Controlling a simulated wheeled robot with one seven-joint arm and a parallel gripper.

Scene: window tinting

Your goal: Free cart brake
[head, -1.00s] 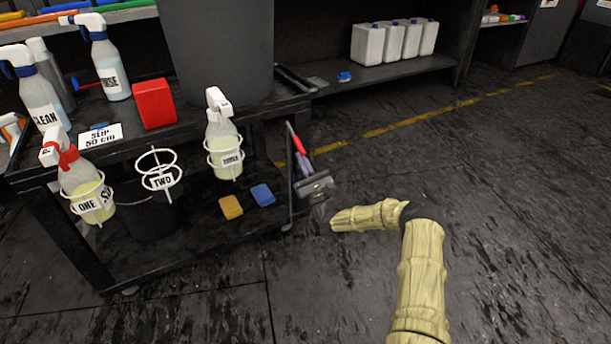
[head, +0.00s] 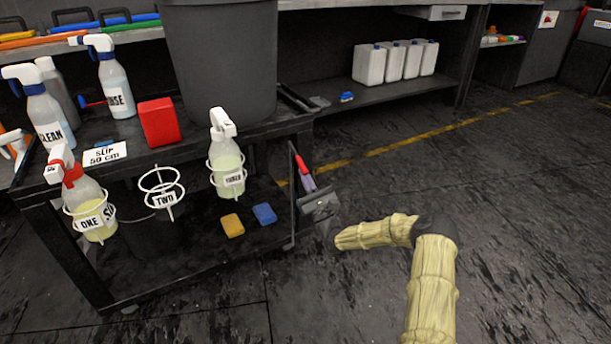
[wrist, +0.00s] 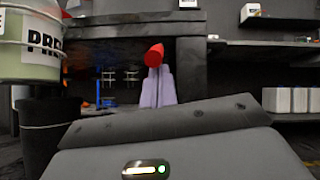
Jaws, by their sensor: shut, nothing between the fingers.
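The black cart (head: 230,147) stands at the left in the head view, with a dark caster (head: 288,246) low at its right end.
The cart carries spray bottles (head: 225,170), a red block (head: 158,121), a large grey bin (head: 220,60) and yellow and blue sponges (head: 232,225). White jugs (head: 397,62) stand on a low shelf behind. The floor at the right is clear.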

